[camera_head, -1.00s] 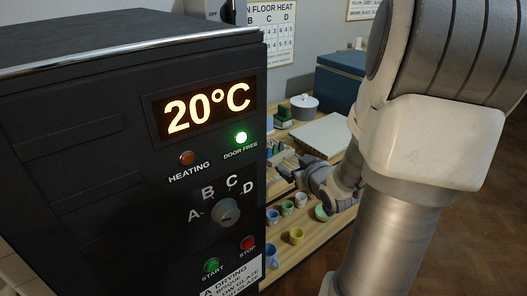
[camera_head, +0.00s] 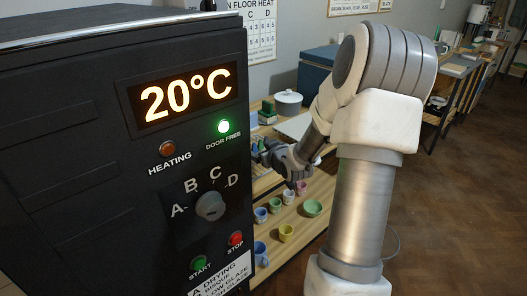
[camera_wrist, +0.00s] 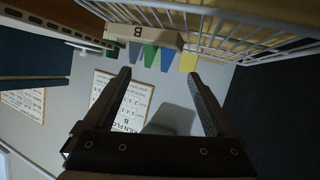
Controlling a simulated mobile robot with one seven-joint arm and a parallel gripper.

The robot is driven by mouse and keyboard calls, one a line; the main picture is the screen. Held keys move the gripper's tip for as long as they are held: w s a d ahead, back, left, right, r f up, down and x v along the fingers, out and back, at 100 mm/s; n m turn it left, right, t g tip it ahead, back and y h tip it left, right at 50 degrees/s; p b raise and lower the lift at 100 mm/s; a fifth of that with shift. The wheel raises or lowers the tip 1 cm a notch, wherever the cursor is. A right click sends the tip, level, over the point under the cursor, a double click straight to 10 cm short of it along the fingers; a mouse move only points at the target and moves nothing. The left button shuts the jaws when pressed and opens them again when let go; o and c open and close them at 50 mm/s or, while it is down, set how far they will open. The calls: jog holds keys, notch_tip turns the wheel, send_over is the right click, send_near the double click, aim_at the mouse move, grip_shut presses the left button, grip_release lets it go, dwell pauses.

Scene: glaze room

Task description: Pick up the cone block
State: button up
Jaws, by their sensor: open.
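In the wrist view, the cone block is a pale wooden bar (camera_wrist: 150,37) marked B with several coloured cones, blue, green and yellow, pointing down in the picture. It lies beyond my fingertips, beside a wire rack. My gripper (camera_wrist: 160,77) is open, its two dark fingers pointing towards the block, with nothing between them but the wall behind. I cannot tell the exact gap.
The black kiln (camera_head: 100,150) fills the left, its display at 20°C. A wooden bench (camera_head: 290,240) holds several cups, a green bowl (camera_head: 313,207), a lidded pot (camera_head: 288,102) and a blue box (camera_head: 318,72). A white wire rack (camera_wrist: 225,30) is close to my fingers. Floor at right is clear.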

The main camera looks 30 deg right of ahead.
aim_at(259, 147)
jog(key=x, duration=0.4)
jog(key=shift+w+d+f, duration=0.1)
jog(key=shift+w+f, duration=0.1)
jog(key=shift+w, duration=0.05)
grip_shut()
jog(key=shift+r, duration=0.1)
